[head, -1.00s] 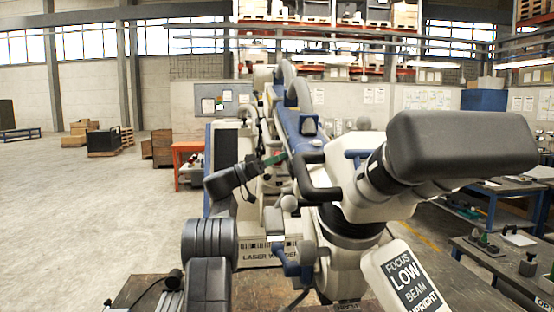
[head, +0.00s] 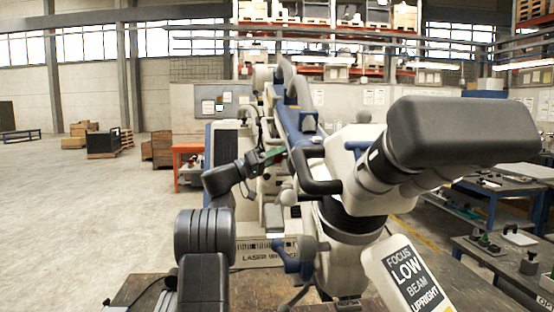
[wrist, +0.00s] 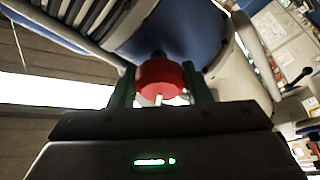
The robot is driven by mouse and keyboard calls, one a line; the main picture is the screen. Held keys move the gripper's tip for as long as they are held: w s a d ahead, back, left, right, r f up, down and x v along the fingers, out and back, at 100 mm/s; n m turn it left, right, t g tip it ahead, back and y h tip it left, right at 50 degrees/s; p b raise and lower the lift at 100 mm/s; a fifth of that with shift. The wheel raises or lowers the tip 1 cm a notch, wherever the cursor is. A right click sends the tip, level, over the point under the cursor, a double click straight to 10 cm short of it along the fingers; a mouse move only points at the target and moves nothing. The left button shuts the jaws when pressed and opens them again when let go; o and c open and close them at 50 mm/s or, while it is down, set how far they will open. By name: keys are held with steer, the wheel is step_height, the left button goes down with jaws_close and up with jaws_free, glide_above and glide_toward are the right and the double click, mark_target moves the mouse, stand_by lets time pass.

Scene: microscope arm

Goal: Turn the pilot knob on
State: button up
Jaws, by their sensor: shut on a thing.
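A red knob (wrist: 160,78) with a pale pointer mark shows in the wrist view, in front of a blue panel of the machine. My gripper (wrist: 160,90) has its two green fingers on either side of the knob and is shut on it. In the head view my gripper (head: 274,156) reaches the blue side of the long machine arm (head: 305,125). The knob is too small or hidden to make out there. Whether it is the pilot knob cannot be read from any label.
The dark microscope eyepiece head (head: 465,130) and a black looped handle (head: 312,172) stand right of my gripper. A label plate (head: 408,276) hangs at the lower right. A workbench (head: 500,190) is at right. The floor at left is open.

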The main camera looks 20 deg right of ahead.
steer(key=n+t, duration=0.1)
steer(key=n, duration=0.1)
steer(key=n+y+p, duration=0.1)
steer(key=n, duration=0.1)
steer(key=shift+r+n+t, duration=0.1)
steer(key=shift+n+t, duration=0.3)
steer(key=n+t+y+p, duration=0.1)
steer(key=n+p, duration=0.1)
steer(key=n, duration=0.2)
steer(key=shift+r+p, duration=0.1)
steer(key=shift+p, duration=0.2)
steer(key=n+y+p, duration=0.1)
steer(key=n+p, duration=0.2)
steer(key=shift+y, duration=0.3)
steer(key=shift+f+n+y+p, duration=0.25)
steer(key=shift+n+y+p, duration=0.15)
steer(key=shift+n+p, duration=0.55)
steer(key=o, duration=1)
steer(key=shift+w, duration=0.1)
steer(key=shift+a+f, duration=0.1)
steer(key=a+b, duration=0.1)
steer(key=a, duration=0.3)
steer(key=s+a+b, duration=0.1)
steer(key=a, duration=0.4)
steer(key=s+a+b, duration=0.1)
steer(key=a, duration=0.3)
steer(key=shift+a+r+b, duration=0.25)
steer(key=shift+r+b, duration=0.1)
steer(key=shift+r, duration=0.05)
